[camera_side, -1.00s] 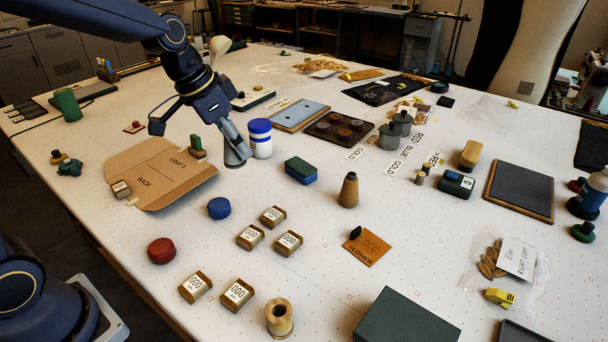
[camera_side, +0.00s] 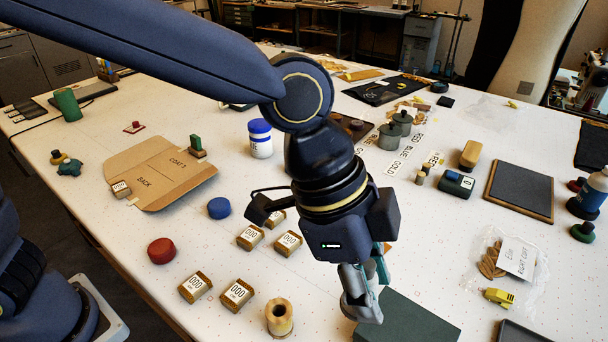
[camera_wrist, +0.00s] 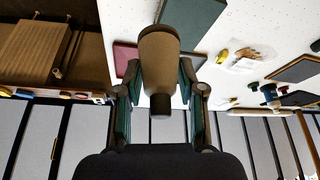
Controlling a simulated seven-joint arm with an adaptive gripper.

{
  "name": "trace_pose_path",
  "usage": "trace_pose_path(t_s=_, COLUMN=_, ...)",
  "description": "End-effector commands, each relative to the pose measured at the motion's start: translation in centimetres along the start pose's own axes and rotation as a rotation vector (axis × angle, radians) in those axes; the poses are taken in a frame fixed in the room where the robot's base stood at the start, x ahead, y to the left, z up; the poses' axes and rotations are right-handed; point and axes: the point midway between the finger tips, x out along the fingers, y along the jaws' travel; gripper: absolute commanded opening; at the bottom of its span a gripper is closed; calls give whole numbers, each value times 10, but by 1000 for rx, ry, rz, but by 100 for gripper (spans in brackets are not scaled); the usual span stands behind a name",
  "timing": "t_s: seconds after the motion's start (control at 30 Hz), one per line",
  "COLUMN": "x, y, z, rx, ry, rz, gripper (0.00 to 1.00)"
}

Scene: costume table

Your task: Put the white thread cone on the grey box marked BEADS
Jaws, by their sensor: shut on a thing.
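My gripper (camera_side: 366,284) is shut on a thread cone, which I take for the white one. The cone (camera_side: 362,308) looks shaded grey in the side view; it also shows, brownish, in the wrist view (camera_wrist: 158,62), narrow dark end toward my gripper and wide end away. A dark grey-green box (camera_side: 408,324) is just right of the cone in the side view; it also shows in the wrist view (camera_wrist: 196,20). No BEADS marking is readable on it. The cone appears held up near the box's left edge; I cannot tell the gap.
A wooden spool (camera_side: 280,318) stands left of the box. Several small boxes marked 000 (camera_side: 237,294) lie further left. A yellow item (camera_side: 498,297) and a bag (camera_side: 516,262) lie right of the box. A dark red thing (camera_wrist: 126,56) lies near the box in the wrist view.

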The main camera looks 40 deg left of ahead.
Motion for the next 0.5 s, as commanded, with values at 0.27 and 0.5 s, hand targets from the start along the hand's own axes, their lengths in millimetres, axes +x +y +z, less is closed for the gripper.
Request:
trace_pose_path(t_s=0.27, x=65, y=-33, z=-33, rx=-3, ry=-6, rz=2, gripper=7)
trace_pose_path(t_s=0.5, x=95, y=-44, z=-42, rx=-2, ry=0, rz=0, gripper=7)
